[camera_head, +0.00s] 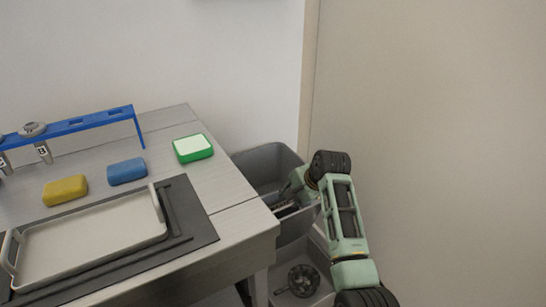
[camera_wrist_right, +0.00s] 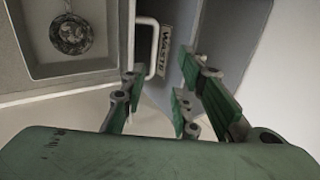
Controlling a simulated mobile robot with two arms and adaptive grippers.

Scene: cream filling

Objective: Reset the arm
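My right arm comes in from the lower right in the head view. Its gripper (camera_head: 287,204) is at the grey bin (camera_head: 262,162) beside the table, partly hidden by the bin and the wrist. In the right wrist view the green fingers of the gripper (camera_wrist_right: 160,90) are apart, with nothing seen held between them. A label reading WASTE (camera_wrist_right: 163,45) shows on a bin wall just beyond the fingers. My left gripper is in neither view.
The metal table holds a tray (camera_head: 163,204) on a dark mat (camera_head: 200,222), yellow (camera_head: 65,190), blue (camera_head: 127,171) and green-white (camera_head: 193,148) blocks, and a blue rack (camera_head: 85,122). A round metal item (camera_head: 303,280) lies in a lower grey container. A wall stands right.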

